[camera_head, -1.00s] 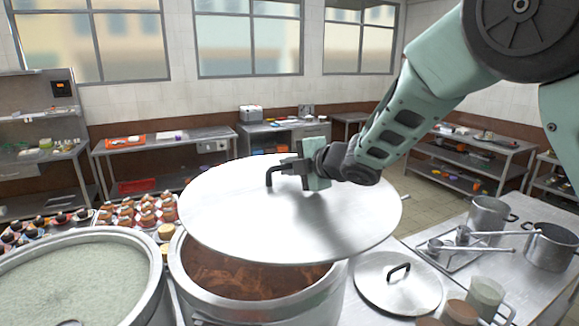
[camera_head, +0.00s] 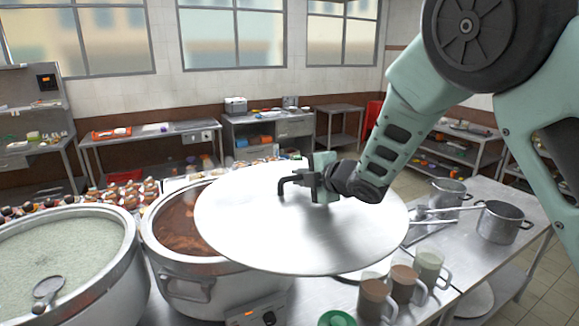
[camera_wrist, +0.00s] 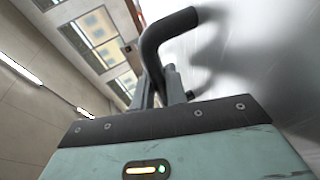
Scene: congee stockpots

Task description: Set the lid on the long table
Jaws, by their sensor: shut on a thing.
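A large round metal lid (camera_head: 290,235) hangs level in the head view, with my gripper (camera_head: 300,180) shut on its dark bent handle (camera_head: 284,183). The handle also shows close up in the wrist view (camera_wrist: 165,40), between my gripper's fingers (camera_wrist: 165,85). The lid is above the long metal table (camera_head: 468,235) and overlaps the right part of the open stockpot of brown congee (camera_head: 185,228) in the picture. The lid hides part of the table and a smaller lid lying there.
A stockpot of pale green congee (camera_head: 60,250) with a ladle (camera_head: 48,290) stands at left. Mugs (camera_head: 403,284) and a green lidded item (camera_head: 337,318) stand near the front. Two metal pots (camera_head: 503,222) stand at the table's right. Jars or cups crowd behind the stockpots.

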